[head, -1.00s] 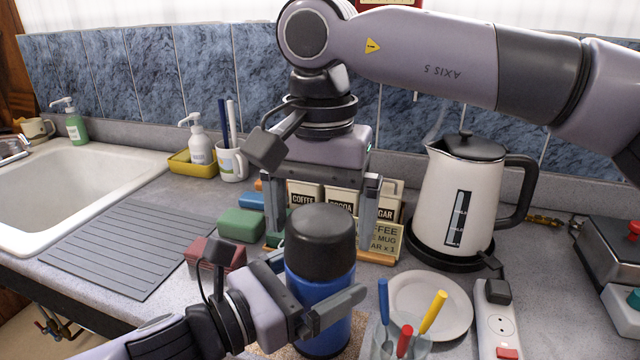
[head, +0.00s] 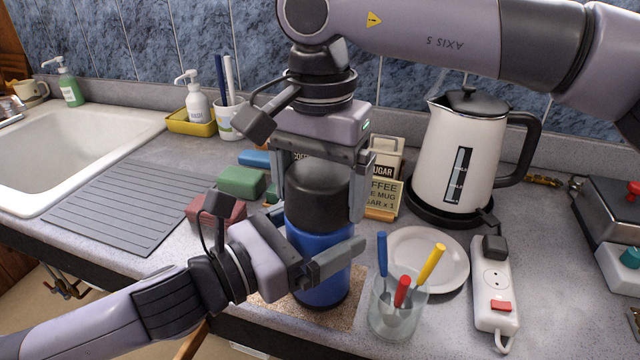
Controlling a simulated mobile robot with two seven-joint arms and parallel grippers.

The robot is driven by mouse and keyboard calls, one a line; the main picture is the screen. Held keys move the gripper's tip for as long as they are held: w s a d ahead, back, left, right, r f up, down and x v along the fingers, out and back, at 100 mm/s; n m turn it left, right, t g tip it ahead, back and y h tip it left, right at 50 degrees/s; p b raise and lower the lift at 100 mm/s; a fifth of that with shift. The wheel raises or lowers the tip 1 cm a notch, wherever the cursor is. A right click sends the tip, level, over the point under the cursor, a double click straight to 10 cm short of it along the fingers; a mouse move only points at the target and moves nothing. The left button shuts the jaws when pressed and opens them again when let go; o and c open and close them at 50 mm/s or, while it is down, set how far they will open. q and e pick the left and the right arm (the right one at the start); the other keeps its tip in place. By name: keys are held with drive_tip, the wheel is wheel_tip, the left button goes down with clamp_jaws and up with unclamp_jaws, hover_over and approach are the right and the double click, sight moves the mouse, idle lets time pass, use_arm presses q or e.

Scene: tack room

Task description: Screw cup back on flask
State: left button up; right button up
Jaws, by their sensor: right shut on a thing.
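The blue flask (head: 318,250) stands upright on a speckled mat (head: 345,305) near the counter's front edge. The black cup (head: 318,195) sits upright on top of it; no gap shows between them. My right gripper (head: 318,190) points down from above, shut on the cup, with one finger at each side. My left gripper (head: 318,262) comes in from the lower left at the flask's blue body. One finger lies across the front of the body and seems to touch it; the other is mostly hidden behind.
A glass of coloured-handled utensils (head: 398,305) and a plate (head: 428,258) stand close at right. The kettle (head: 460,150) and power strip (head: 493,285) are beyond. Red (head: 215,212) and green (head: 241,182) blocks lie left. The drainboard (head: 125,205) is clear.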

drive_tip(key=m, duration=2)
drive_tip(key=shift+m, duration=0.3)
drive_tip(key=m, duration=0.6)
drive_tip(key=o, duration=0.9)
drive_tip(key=shift+c, duration=0.2)
wheel_tip(320, 180, up, 12)
